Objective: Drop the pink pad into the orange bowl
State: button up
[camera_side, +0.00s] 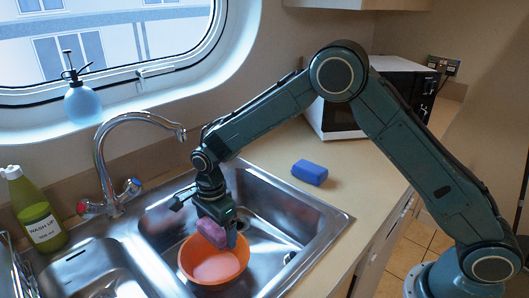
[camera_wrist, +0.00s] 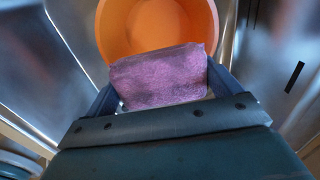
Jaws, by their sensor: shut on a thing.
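My gripper (camera_side: 222,226) is shut on the pink pad (camera_side: 211,232) and holds it above the orange bowl (camera_side: 186,264). The bowl sits in the right-hand basin of the steel sink. In the wrist view the pad (camera_wrist: 160,77) is a purple-pink block between my two fingers, and the orange bowl (camera_wrist: 120,25) lies beyond it. The pad overlaps the near part of the bowl in that view. In the side view the pad appears at the bowl's back rim, tilted. I cannot tell whether it touches the rim.
A blue sponge (camera_side: 310,172) lies on the counter right of the sink. The tap (camera_side: 104,160) stands behind the sink, left of my gripper. A green soap bottle (camera_side: 37,212) is at the left, and a spray bottle (camera_side: 82,102) stands by the window. A microwave (camera_side: 390,95) is at the back.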

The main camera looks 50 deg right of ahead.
jog(key=shift+f, duration=2.9)
jog(key=o, duration=0.7)
jog(key=shift+r, duration=0.15)
notch_tip(320, 180, up, 12)
jog(key=shift+r, duration=0.75)
jog(key=shift+r, duration=0.1)
